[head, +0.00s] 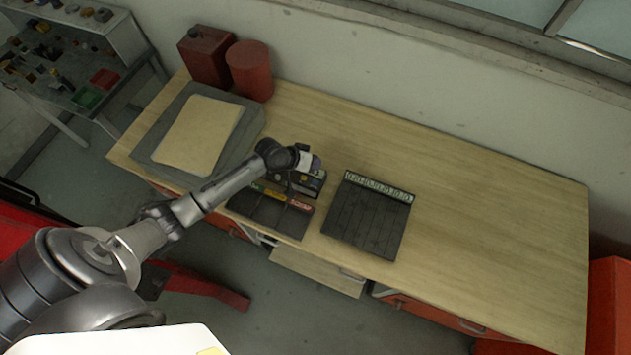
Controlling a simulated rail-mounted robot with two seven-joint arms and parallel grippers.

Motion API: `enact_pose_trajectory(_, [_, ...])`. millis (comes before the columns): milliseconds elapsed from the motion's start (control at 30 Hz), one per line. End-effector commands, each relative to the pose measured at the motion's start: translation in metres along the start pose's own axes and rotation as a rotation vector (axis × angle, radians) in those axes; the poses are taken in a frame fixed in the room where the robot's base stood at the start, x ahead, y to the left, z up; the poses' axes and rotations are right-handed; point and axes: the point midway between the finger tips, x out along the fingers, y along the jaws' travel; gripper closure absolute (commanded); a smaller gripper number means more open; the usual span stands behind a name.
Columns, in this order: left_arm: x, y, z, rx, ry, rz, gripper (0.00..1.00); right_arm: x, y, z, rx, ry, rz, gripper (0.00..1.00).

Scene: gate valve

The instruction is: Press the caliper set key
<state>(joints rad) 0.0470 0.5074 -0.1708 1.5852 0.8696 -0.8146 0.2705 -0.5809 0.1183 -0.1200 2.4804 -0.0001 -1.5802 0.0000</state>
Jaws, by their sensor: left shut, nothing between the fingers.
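My left gripper (312,163) is over the middle of the wooden workbench, at the end of the arm from the left. It is shut with nothing in it, and its fingertips are hard to make out at this size. Just below it in the picture is a dark device with small lit or coloured parts (306,183), partly covered by the gripper. I cannot tell whether this is the caliper, and no set key can be made out. I cannot tell whether the gripper touches it. My right gripper is out of view.
A dark tray with coloured labels (268,212) lies at the workbench's (480,215) front edge. A black ribbed tray with a labelled strip (368,222) lies right of it. A grey slab with a tan sheet (200,135) and red containers (250,70) are at left. The bench's right side is clear.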

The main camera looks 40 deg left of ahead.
Motion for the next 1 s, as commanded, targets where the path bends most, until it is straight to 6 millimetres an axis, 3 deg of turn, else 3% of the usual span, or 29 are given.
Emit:
enact_pose_trajectory(600, [0.046, -0.034, 0.034, 0.000, 0.001, -0.001, 1.00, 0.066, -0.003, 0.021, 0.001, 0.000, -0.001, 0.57])
enact_pose_trajectory(1000, [0.059, -0.043, 0.043, 0.001, 0.000, 0.000, 1.00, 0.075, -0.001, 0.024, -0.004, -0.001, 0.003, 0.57])
